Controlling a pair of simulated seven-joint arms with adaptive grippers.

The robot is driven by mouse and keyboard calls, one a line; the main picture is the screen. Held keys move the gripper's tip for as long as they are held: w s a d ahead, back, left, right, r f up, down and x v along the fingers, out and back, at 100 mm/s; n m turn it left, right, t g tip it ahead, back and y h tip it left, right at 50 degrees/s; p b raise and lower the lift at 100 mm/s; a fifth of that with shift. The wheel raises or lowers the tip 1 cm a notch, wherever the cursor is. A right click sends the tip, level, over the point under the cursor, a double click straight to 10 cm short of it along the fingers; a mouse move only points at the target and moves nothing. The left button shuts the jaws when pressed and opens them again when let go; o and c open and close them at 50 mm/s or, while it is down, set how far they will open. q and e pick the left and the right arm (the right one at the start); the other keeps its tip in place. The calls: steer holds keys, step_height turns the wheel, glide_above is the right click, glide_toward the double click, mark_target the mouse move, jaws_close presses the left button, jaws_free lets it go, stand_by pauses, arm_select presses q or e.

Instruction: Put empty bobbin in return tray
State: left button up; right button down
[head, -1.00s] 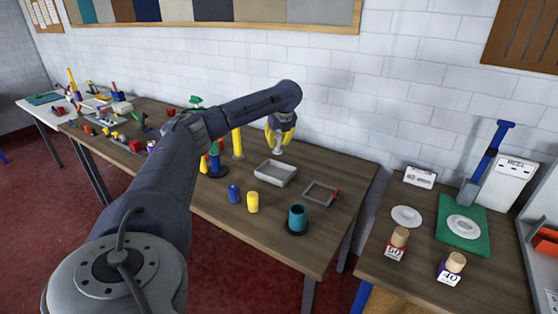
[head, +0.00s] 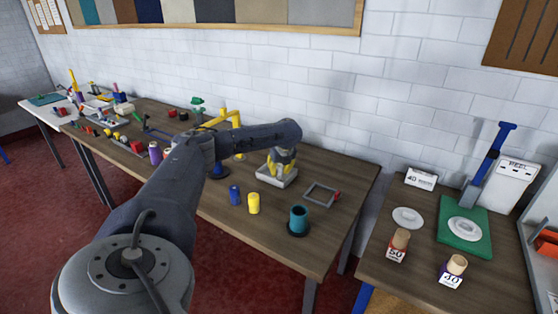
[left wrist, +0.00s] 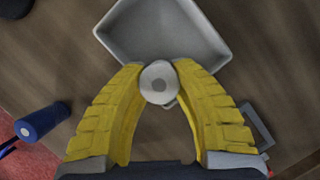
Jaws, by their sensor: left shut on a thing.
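The empty bobbin (left wrist: 159,82) is a pale grey spool, seen end-on in the left wrist view between the yellow fingertips. My left gripper (left wrist: 159,84) is shut on it. The return tray (left wrist: 160,30) is a light grey, shallow open box that looks empty in the left wrist view. The bobbin overlaps the tray's near edge there; how high it is above the tray I cannot tell. In the head view my left gripper (head: 281,165) is over the tray (head: 276,182) and hides part of it. My right gripper is not in view.
A blue spool (head: 235,195) and a yellow spool (head: 254,203) stand in front of the tray. A grey square frame (head: 321,195) and a teal cup (head: 299,219) are to its right. A yellow post (head: 238,135) rises behind my arm.

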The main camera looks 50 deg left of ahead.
arm_select(q)
steer(key=shift+f, duration=0.4)
steer(key=shift+f, duration=0.1)
steer(key=o, duration=1)
steer(key=shift+r, duration=0.2)
steer(key=v, duration=1.2)
